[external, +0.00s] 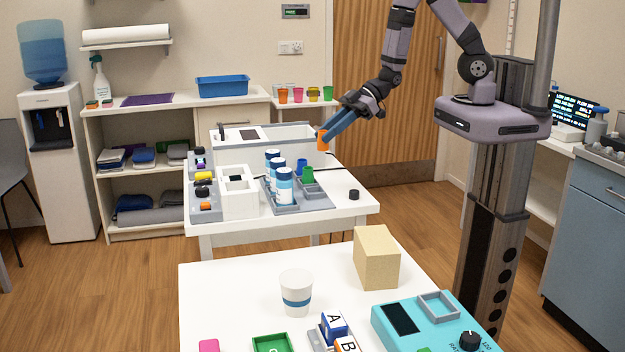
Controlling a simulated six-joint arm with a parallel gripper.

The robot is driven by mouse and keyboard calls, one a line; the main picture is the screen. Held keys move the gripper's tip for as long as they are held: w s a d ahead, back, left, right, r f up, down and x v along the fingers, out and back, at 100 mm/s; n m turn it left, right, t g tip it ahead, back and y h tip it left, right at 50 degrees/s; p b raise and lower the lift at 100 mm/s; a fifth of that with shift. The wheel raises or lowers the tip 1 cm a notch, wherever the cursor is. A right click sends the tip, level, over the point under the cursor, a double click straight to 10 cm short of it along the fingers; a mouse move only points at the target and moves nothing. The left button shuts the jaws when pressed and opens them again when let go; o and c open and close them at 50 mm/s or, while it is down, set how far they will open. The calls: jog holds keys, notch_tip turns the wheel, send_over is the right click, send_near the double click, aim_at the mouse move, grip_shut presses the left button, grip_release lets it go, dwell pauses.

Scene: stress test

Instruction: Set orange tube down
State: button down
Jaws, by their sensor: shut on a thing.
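The orange tube (322,141) is held between the long blue fingers of my gripper (325,138). My gripper reaches down and left from the arm, shut on the tube, over the right part of the far white table (345,206). The tube appears above the table beside the right end of a long grey-white box (292,148); its exact height and any contact below it cannot be told. The fingers hide part of the tube.
A grey tray (318,203) holds several blue-and-white bottles (284,187), a blue cup (302,174) and a green piece (308,176). A small black cap (354,194) lies near the table's right edge. A white device (238,198) stands left of the tray.

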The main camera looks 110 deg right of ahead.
jog(key=shift+r, duration=0.25)
jog(key=w+a+r+m+h+b, duration=0.2)
jog(key=w+a, duration=0.3)
jog(key=w, duration=0.4)
jog(key=w+a+r+m+h+b, duration=0.1)
jog(key=w+a+r+m+h, duration=0.1)
jog(key=w+a, duration=0.5)
jog(key=s+a+f+b, duration=0.35)
jog(key=a+f, duration=0.85)
jog(key=a, duration=0.4)
jog(key=shift+w+f+p, duration=0.2)
jog(key=shift+f+p, duration=0.1)
jog(key=shift+f, duration=4.6)
